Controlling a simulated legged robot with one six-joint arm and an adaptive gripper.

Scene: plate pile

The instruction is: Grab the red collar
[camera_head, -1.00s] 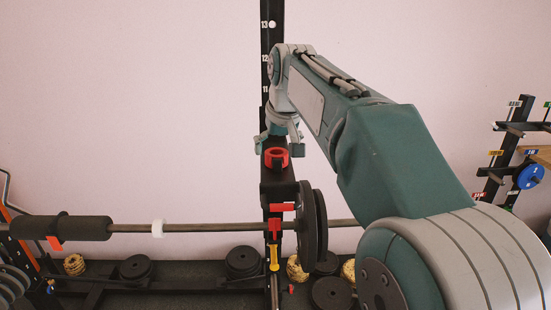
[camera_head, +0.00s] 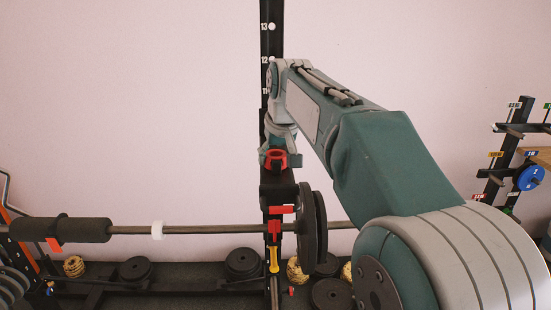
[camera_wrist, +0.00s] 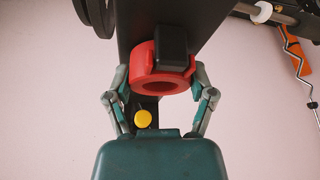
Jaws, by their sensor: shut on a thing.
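The red collar (camera_head: 275,159) is a thick ring that sits on the black bracket of the upright rack post. In the wrist view the red collar (camera_wrist: 143,76) lies between my two fingers, with its round opening facing the camera and a black block on its upper right part. My gripper (camera_head: 279,160) is down at the collar in the head view. In the wrist view my gripper (camera_wrist: 160,80) has one finger against each side of the collar and is shut on it. The collar's far side is hidden.
A barbell (camera_head: 200,229) with dark plates (camera_head: 308,225) and a white collar (camera_head: 157,230) runs below the bracket. The black post (camera_head: 271,40) rises behind. A yellow knob (camera_wrist: 143,118) shows below the collar. Several plates lie on the floor. A plate rack (camera_head: 500,160) stands at the right.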

